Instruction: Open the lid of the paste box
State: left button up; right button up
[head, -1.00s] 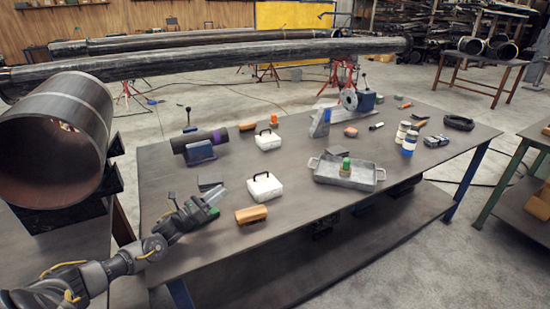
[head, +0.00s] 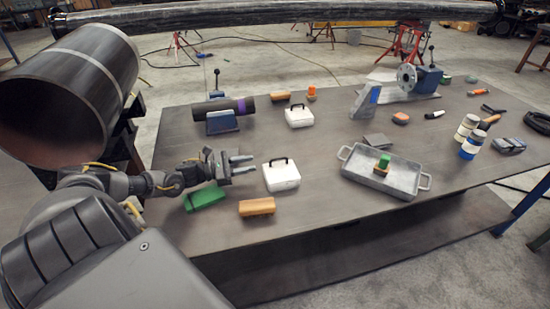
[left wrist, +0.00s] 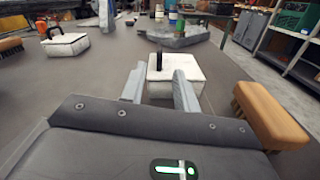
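Two white boxes with dark handles stand on the table, and I cannot tell by label which is the paste box. The near white box (head: 282,176) has its lid shut and its handle up. The far white box (head: 299,116) is also shut. My left gripper (head: 250,163) is open and empty, its fingers pointing at the near box from its left, a short gap away. In the left wrist view the near white box (left wrist: 165,74) shows ahead, beyond and between the two fingers (left wrist: 158,88). My right gripper is not in view.
A wooden brush (head: 257,207) lies in front of the near box and a green block (head: 204,197) lies below my left gripper. A grey tray (head: 385,176) holding a green-topped item stands to the right. A dark pipe piece (head: 223,108) rests on a blue holder behind.

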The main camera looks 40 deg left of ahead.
aim_at(274, 160)
pick_arm(q)
jog(key=p+x, duration=0.2)
jog(key=x, duration=0.6)
jog(key=shift+w+d+r, duration=0.1)
jog(key=shift+w+d, duration=0.05)
jog(key=shift+w, duration=0.25)
jog(key=shift+w+d+p, duration=0.25)
jog(key=shift+w+p, duration=0.1)
jog(key=shift+w, duration=0.05)
grip_shut()
